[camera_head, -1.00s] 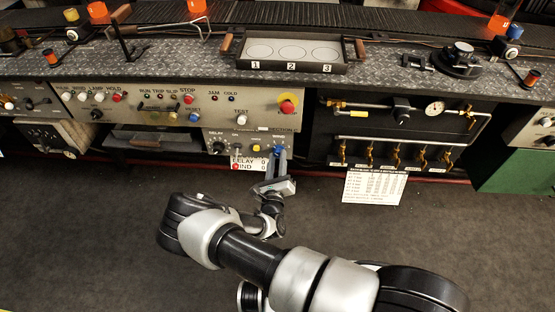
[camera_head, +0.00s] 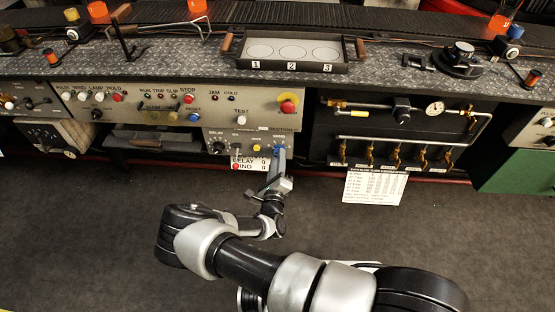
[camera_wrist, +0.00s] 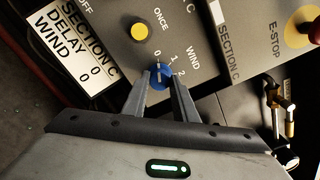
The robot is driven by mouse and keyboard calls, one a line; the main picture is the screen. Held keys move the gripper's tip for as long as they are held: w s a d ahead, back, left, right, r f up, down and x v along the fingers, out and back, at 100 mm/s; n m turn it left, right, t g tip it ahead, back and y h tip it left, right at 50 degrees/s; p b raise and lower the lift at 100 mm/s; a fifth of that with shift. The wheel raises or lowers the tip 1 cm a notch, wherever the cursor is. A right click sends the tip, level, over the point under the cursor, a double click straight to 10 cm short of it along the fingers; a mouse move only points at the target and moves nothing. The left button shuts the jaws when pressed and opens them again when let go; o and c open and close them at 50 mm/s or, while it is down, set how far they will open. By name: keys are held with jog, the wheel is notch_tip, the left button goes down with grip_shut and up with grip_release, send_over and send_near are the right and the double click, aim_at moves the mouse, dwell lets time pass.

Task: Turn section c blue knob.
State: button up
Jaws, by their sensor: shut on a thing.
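The blue knob (camera_wrist: 160,74) sits on the section C panel, with 0, 1 and 2 marked around it and WIND beside it. In the wrist view my gripper (camera_wrist: 159,84) has a fingertip on each side of the knob and is shut on it. The knob's pale pointer line shows between the fingers, near the 0 mark. In the head view my gripper (camera_head: 277,157) reaches up to the panel's right part, and the small blue knob (camera_head: 279,150) is mostly covered by it.
A yellow ONCE button (camera_wrist: 138,32) is close beside the knob. A white SECTION C label (camera_wrist: 75,45) reads DELAY 0, WIND 0. A red E-STOP (camera_wrist: 314,31) on yellow is at the right. Brass valves (camera_head: 397,157) stand right of the panel in the head view.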

jog(key=o, duration=1)
jog(key=shift+o, duration=0.2)
jog(key=s+p, duration=0.3)
jog(key=s, duration=1.4)
jog(key=shift+s+a, duration=0.25)
jog(key=shift+a, duration=0.05)
